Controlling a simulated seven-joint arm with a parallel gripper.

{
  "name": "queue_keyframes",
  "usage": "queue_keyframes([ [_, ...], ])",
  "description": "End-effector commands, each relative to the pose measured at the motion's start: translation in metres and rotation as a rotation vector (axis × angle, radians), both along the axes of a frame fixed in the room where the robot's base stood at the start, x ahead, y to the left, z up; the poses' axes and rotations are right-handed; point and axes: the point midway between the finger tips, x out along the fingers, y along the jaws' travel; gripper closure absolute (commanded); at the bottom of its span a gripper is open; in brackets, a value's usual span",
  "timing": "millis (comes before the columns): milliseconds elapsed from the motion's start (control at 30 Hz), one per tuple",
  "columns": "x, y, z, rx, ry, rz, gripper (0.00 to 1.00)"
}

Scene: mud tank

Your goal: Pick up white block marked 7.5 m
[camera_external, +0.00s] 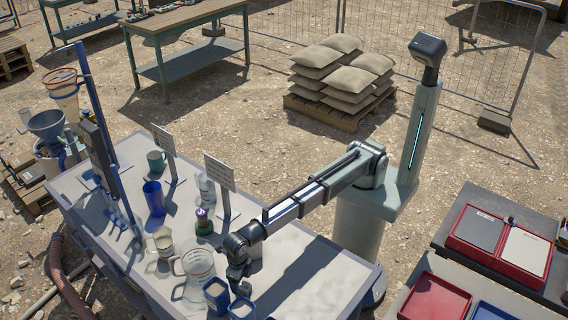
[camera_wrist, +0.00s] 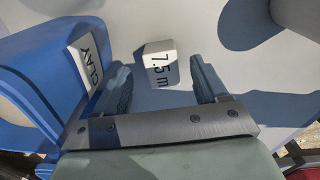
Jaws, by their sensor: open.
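The white block marked 7.5 m (camera_wrist: 161,55) lies on the pale table top in the wrist view, its black lettering facing up toward the camera and running sideways. My gripper (camera_wrist: 161,82) is open, with one dark finger left of the block and one right of it. The block sits between and slightly beyond the fingers, with nothing held. In the external view my gripper (camera_external: 239,283) points down near the table's front end. I cannot make out the block there.
A blue container labelled CLAY (camera_wrist: 45,65) stands close to the left finger. In the external view, blue cups (camera_external: 215,295) and a clear jug (camera_external: 196,265) stand beside my gripper. A signboard (camera_external: 219,172) rises behind. The table's right part (camera_external: 310,265) is clear.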

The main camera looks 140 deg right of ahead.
Motion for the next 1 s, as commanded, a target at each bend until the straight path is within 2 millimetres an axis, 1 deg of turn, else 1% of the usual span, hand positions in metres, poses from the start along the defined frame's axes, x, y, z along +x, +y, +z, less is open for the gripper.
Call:
queue_keyframes([
  [100, -0.004, 0.002, -0.017, 0.001, 0.002, 0.000, 0.28],
  [233, -0.003, 0.002, -0.032, 0.000, 0.001, 0.000, 0.28],
  [333, -0.003, 0.002, -0.037, 0.000, 0.000, 0.000, 0.28],
  [533, -0.002, 0.002, -0.037, 0.000, 0.000, 0.000, 0.28],
  [1000, -0.002, 0.002, -0.036, 0.000, 0.000, 0.000, 0.73],
])
